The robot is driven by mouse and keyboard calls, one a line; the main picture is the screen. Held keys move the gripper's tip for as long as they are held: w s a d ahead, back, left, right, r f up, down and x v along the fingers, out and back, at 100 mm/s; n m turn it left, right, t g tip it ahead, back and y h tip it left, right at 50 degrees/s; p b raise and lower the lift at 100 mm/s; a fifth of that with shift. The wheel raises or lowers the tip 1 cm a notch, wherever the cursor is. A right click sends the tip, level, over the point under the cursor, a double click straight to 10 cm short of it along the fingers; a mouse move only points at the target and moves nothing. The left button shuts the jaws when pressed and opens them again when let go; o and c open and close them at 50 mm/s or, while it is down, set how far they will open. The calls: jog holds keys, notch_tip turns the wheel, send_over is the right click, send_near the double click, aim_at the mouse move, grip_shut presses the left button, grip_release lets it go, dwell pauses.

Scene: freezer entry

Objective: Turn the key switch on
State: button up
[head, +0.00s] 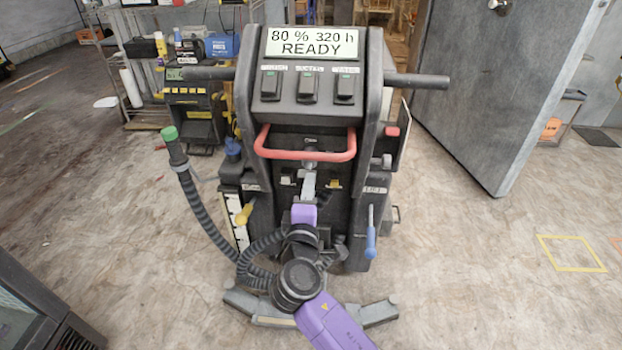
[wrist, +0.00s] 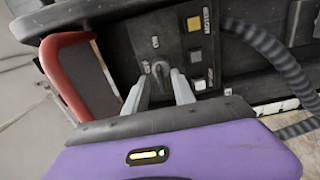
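The key switch (wrist: 160,70) shows in the wrist view as a small grey key on a dark panel, with small white markings beside it. My gripper (wrist: 157,82) is open, its two grey fingers apart on either side of the key. Whether a finger touches the key I cannot tell. In the head view my gripper (head: 309,178) is at the front of the black machine (head: 260,140), below its red handle (head: 304,154). There the gripper and handle largely cover the key area. The machine's display (head: 311,42) reads "80 % 320 h READY".
The red handle bar (wrist: 68,75) is close to my gripper at left in the wrist view. Yellow, grey and white buttons (wrist: 194,24) and a black ribbed hose (wrist: 270,55) are at right. A blue lever (head: 371,235) hangs at the machine's right side. Open floor lies on both sides.

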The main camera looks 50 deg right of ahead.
jog(key=shift+v, duration=1.3)
jog(key=w+a+t+y, duration=0.2)
jog(key=a+t+y, duration=0.25)
jog(key=a, duration=0.25)
jog(key=s+a+f+t+y, duration=0.1)
jog(key=s+a+f+y, duration=0.2)
jog(key=s+a+y, duration=0.3)
jog(key=s+a+r+m+g+y, duration=0.1)
jog(key=s+a+m+y, duration=0.2)
jog(key=s, duration=1.2)
jog(key=s+a+m+g+y, duration=0.1)
jog(key=s+a+m, duration=0.25)
jog(key=s, duration=1.15)
notch_tip(320, 180, up, 15)
jog(key=p, duration=1.4)
jog(key=shift+d+f+m, duration=0.2)
jog(key=shift+m, duration=0.25)
